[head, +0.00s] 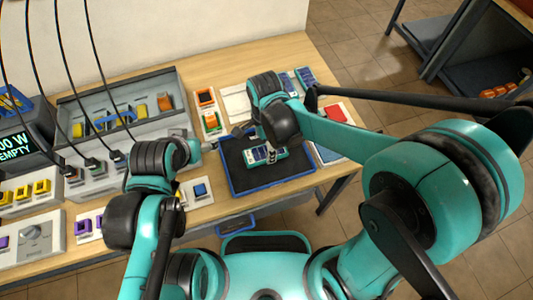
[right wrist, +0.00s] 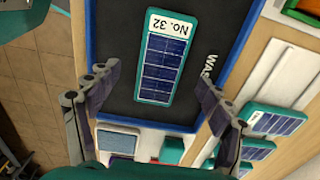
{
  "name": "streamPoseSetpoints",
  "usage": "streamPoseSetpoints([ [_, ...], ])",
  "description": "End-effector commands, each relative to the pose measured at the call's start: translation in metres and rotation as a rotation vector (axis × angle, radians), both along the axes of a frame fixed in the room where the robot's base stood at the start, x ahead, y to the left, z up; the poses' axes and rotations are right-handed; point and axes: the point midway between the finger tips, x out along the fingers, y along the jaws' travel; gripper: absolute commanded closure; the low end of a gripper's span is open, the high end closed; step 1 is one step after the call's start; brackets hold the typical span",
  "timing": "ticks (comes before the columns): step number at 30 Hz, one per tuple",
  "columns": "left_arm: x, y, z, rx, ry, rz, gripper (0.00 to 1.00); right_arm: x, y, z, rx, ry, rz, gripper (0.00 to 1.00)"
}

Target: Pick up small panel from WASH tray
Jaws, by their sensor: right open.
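The WASH tray (head: 240,188) is a black mat with a blue rim, and it also shows in the right wrist view (right wrist: 120,95). A small panel (right wrist: 163,62) lies in it, with a teal frame, dark blue cells and a white label "No. 32". In the head view the panel (head: 256,156) is partly hidden by my right gripper (head: 258,142). In the right wrist view my right gripper (right wrist: 157,78) is open and empty, its fingers on either side of the panel, apart from it. My left gripper (head: 192,152) is over the bench further left, its fingers unclear.
Several similar panels (right wrist: 272,122) sit in a white holder beside the tray. A holder with orange and green pieces (head: 207,108) stands left of the tray, and a red item (head: 335,112) lies right. A grey bin (head: 118,105) and chargers with hanging cables fill the left.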

Motion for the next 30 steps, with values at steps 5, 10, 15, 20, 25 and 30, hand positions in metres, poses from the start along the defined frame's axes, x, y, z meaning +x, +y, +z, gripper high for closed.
streamPoseSetpoints([
  [5, 0.0, 0.0, -0.018, 0.0, 0.0, 0.0, 0.26, 0.003, -0.001, -0.032, 0.0, -0.001, 0.0, 0.21],
  [10, 0.0, 0.0, -0.02, 0.0, 0.0, 0.0, 0.26, 0.002, -0.001, -0.041, 0.0, -0.001, 0.001, 0.21],
  [15, 0.0, 0.0, -0.019, 0.0, 0.0, 0.0, 0.26, 0.002, -0.001, -0.04, 0.0, -0.001, 0.001, 0.29],
  [20, 0.0, 0.0, -0.019, 0.0, 0.0, 0.0, 0.26, 0.002, -0.001, -0.04, 0.0, -0.001, 0.001, 0.71],
  [25, 0.0, 0.0, -0.019, 0.0, 0.0, 0.0, 0.26, 0.002, -0.001, -0.04, 0.0, -0.001, 0.001, 0.79],
  [30, 0.0, 0.0, -0.019, 0.0, 0.0, 0.0, 0.26, 0.002, -0.001, -0.039, 0.0, -0.001, 0.001, 0.8],
])
